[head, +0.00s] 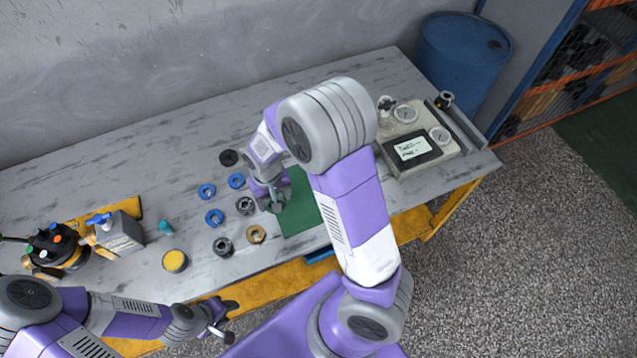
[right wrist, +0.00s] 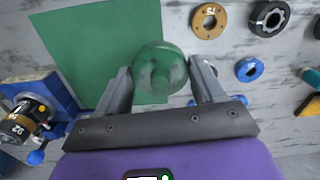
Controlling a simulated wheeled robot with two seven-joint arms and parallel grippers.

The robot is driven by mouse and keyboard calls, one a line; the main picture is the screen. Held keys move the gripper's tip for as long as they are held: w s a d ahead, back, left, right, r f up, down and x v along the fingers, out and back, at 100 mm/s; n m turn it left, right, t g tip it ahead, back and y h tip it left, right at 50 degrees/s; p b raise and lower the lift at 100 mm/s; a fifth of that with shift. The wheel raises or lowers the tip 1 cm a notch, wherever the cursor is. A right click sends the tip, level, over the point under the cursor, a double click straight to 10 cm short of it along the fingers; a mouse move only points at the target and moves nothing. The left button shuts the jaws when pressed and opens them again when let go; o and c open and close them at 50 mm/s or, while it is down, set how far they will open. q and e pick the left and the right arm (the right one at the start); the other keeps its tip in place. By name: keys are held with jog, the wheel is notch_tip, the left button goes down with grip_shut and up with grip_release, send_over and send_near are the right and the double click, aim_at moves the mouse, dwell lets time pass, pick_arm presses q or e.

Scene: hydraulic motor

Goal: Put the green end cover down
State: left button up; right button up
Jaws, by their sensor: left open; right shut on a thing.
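The green end cover (right wrist: 160,68) is a round, dark green, glassy-looking piece with a central boss. It sits between the fingers of my right gripper (right wrist: 162,80), which is shut on it. A flat green mat (right wrist: 90,45) lies behind it in the right wrist view, and the cover overlaps the mat's edge there. In the head view my right gripper (head: 273,200) is over the left part of the green mat (head: 304,212); the cover cannot be made out clearly there. My left gripper (head: 222,322) is open and empty in front of the table's front edge.
Several blue (head: 207,191), dark (head: 222,246) and tan (head: 256,234) rings lie left of the mat. A yellow-topped cylinder (head: 175,261), a small teal part (head: 166,227) and a grey block (head: 122,238) stand farther left. A gauge unit (head: 418,145) is at the right.

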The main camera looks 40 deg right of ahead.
jog(key=s+d+r+m+p, duration=0.1)
jog(key=s+d+m+p, duration=0.25)
jog(key=m, duration=0.55)
jog(key=m+b, duration=0.1)
jog(key=b, duration=0.1)
send_over(296, 218)
notch_tip(296, 218, down, 6)
jog(key=shift+r, duration=0.25)
jog(key=shift+w+f+b, duration=0.15)
jog(key=shift+f+b, duration=0.4)
jog(key=shift+f, duration=1.8)
pick_arm(q)
jog(key=shift+w+r, duration=0.1)
jog(key=shift+r, duration=0.5)
jog(key=shift+f, duration=0.1)
pick_arm(e)
jog(key=shift+f, duration=0.2)
jog(key=o, duration=1.3)
jog(key=shift+c, duration=0.2)
jog(key=shift+r, duration=0.1)
